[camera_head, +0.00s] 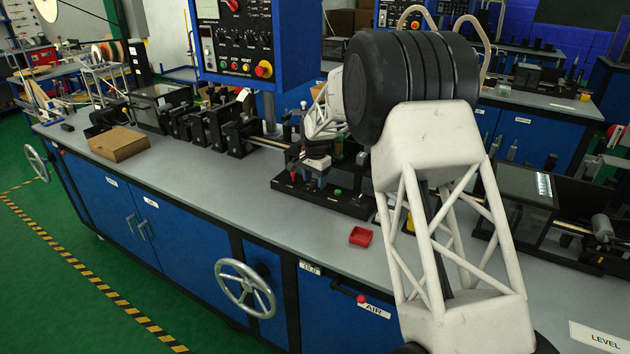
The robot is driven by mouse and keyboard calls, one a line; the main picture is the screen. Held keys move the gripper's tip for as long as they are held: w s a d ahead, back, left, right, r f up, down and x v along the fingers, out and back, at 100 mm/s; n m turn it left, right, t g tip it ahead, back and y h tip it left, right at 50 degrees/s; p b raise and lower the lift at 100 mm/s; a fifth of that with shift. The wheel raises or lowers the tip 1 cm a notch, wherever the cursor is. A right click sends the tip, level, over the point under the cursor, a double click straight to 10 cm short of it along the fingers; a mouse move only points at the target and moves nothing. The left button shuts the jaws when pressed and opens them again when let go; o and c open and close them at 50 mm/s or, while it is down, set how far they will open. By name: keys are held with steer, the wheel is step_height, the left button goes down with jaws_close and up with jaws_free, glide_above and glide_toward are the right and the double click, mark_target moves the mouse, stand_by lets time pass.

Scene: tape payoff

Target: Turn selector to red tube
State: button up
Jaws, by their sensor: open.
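My gripper (317,166) is small in the head camera view, at the end of my white arm, above a black fixture base (345,203) on the bench. It is open, and I see nothing held in it. The base carries small red, blue and green parts, including a green button (337,191). I cannot tell the selector or a red tube apart there. My own arm's large black joint and white lattice link hide part of the fixture's right side. Whether my gripper touches anything is too small to tell.
A red tray (360,237) lies near the front edge, and a cardboard box (118,144) at left. A blue control panel (236,40) stands behind. Black machinery (235,138) lines the bench.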

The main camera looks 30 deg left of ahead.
steer(key=shift+f, duration=0.35)
steer(key=c, duration=0.9)
steer(key=shift+n, duration=0.4)
steer(key=n, duration=0.3)
steer(key=shift+r, duration=0.1)
steer(key=shift+n, duration=1.8)
